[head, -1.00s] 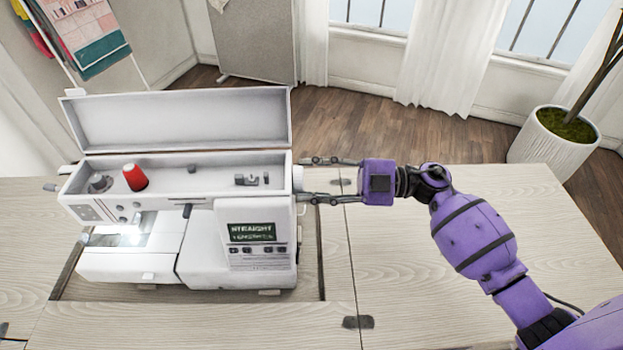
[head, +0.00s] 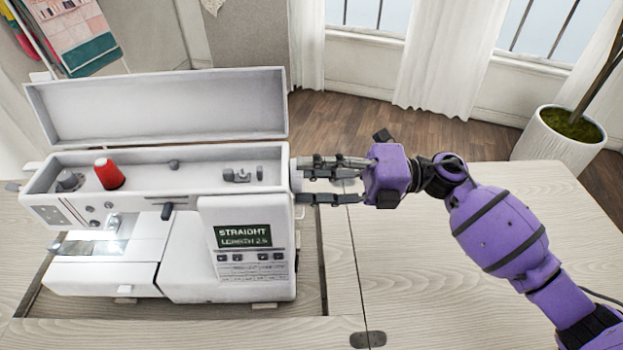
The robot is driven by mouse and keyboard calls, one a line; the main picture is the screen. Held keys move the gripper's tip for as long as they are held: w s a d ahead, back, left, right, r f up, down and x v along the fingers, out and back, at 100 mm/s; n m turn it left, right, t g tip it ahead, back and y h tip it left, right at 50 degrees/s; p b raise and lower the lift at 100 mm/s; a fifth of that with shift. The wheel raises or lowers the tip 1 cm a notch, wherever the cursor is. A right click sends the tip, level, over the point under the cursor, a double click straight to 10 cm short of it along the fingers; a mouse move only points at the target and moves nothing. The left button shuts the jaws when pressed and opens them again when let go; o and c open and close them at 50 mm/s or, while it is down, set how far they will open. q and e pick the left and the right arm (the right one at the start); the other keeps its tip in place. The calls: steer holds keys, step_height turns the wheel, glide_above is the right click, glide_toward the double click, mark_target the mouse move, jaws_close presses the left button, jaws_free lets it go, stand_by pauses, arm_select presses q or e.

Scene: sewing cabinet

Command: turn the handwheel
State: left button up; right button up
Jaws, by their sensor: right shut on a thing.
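The white sewing machine (head: 182,215) stands in the cabinet opening with its top lid raised. Its handwheel (head: 297,178) is on the machine's right end and is mostly hidden by my fingers. My right gripper (head: 305,182) reaches in from the right, with its fingers shut on the handwheel. The gripper body is rolled, so one finger shows above the other. My left gripper is not in view.
The wooden cabinet top (head: 450,250) is clear to the right of the machine. A red thread spool (head: 109,173) stands in the machine's open top. A potted plant (head: 558,145) stands on the floor behind the cabinet at right.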

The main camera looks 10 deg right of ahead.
arm_select(q)
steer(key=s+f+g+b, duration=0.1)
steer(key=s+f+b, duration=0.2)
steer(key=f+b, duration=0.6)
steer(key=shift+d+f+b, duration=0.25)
steer(key=shift+b, duration=0.35)
arm_select(e)
steer(key=shift+s+r+n+g, duration=0.1)
steer(key=shift+n+g, duration=0.4)
steer(key=shift+n, duration=5.2)
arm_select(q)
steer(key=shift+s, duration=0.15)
arm_select(e)
steer(key=o, duration=1.1)
steer(key=shift+s, duration=0.1)
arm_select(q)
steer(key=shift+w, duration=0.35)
